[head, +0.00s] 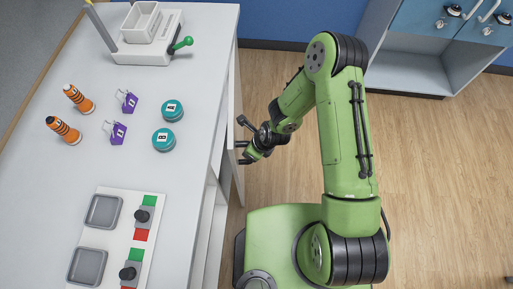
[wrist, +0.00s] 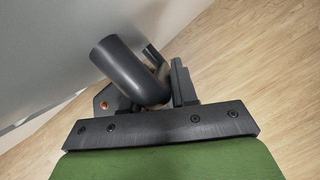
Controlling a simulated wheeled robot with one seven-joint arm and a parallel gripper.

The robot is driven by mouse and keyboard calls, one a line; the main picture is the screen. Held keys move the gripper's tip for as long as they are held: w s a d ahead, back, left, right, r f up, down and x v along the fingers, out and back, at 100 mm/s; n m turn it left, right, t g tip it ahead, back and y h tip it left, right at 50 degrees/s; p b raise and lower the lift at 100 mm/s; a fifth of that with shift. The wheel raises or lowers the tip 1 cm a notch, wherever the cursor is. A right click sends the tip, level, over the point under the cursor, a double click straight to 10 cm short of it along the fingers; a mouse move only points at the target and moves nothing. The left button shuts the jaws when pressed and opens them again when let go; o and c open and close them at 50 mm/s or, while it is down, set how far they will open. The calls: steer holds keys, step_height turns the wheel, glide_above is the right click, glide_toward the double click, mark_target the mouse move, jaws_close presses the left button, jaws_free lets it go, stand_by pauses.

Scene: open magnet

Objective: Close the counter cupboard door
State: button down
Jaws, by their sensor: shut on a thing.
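The counter cupboard door (head: 238,110) shows in the head view as a narrow pale panel along the counter's right side, seen almost edge-on from above. It stands partly open, with cupboard interior visible below it in the picture. In the wrist view the door's flat grey face (wrist: 60,45) fills the upper left. A thick dark bar handle (wrist: 122,68) runs between my fingers. My gripper (head: 243,152) is at the door's outer side, and in the wrist view my gripper (wrist: 147,88) is shut on the handle. The exact finger contact is partly hidden.
The white counter (head: 120,165) carries orange-black bottles (head: 65,130), purple tags, teal discs (head: 165,140), a panel with trays (head: 115,240), and a device with a green lever (head: 150,40). Wooden floor (head: 440,180) is clear on the right. A blue cabinet (head: 425,20) stands at the back right.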

steer(key=shift+w+a+r, duration=0.1)
steer(key=shift+w, duration=0.1)
steer(key=c, duration=1)
jaws_free()
steer(key=shift+s, duration=0.1)
steer(key=p+v, duration=0.3)
steer(key=v, duration=1.2)
steer(key=shift+d+r+p, duration=0.25)
steer(key=shift+p, duration=0.1)
